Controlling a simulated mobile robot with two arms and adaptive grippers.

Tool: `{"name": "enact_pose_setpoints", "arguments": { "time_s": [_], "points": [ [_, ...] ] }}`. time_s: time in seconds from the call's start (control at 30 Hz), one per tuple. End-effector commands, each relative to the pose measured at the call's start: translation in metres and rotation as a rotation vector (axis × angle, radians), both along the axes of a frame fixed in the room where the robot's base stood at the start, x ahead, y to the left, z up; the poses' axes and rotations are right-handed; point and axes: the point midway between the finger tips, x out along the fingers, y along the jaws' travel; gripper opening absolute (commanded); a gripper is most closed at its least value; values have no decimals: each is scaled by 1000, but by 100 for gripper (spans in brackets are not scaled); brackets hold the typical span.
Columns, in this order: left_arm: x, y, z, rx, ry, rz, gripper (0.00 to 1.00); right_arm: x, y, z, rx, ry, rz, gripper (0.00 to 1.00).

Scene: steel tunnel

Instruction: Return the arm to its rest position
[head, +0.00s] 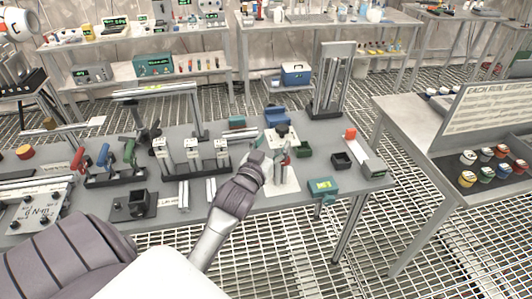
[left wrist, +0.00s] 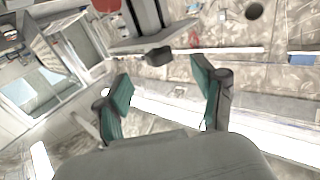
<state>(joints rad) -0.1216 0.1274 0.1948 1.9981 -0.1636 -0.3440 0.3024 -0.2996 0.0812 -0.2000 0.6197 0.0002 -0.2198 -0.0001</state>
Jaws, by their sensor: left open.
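My left arm reaches in from the lower left of the head view. My left gripper (head: 281,160) is over the right half of the grey workbench (head: 345,188), above a pale plate (head: 285,185). In the left wrist view the left gripper (left wrist: 160,75) shows two separated fingers with teal pads, with nothing held between them. A grey post-like part with a dark end (left wrist: 158,56) shows beyond the fingers; I cannot tell how far off it is. My right gripper is in neither view.
Around the gripper stand a blue bin (head: 277,116), a small black box (head: 341,160), a teal device (head: 323,187) and a tall metal frame (head: 333,80). White-topped meters (head: 192,150) stand left of it. A side table (head: 410,125) stands right, beyond a grated floor gap.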

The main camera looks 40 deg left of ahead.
Motion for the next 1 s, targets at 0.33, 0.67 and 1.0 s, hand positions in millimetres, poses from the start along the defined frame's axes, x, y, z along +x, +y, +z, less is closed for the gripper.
{"name": "enact_pose_setpoints", "arguments": {
  "time_s": [0.33,0.67,1.0],
  "points": [
    [-48,-12,0,-2,-1,0,69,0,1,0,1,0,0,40],
    [-55,-18,-9,-6,50,-5,69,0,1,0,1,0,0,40],
    [-145,-94,-114,-41,697,-123,69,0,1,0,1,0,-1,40]
  ]
}}
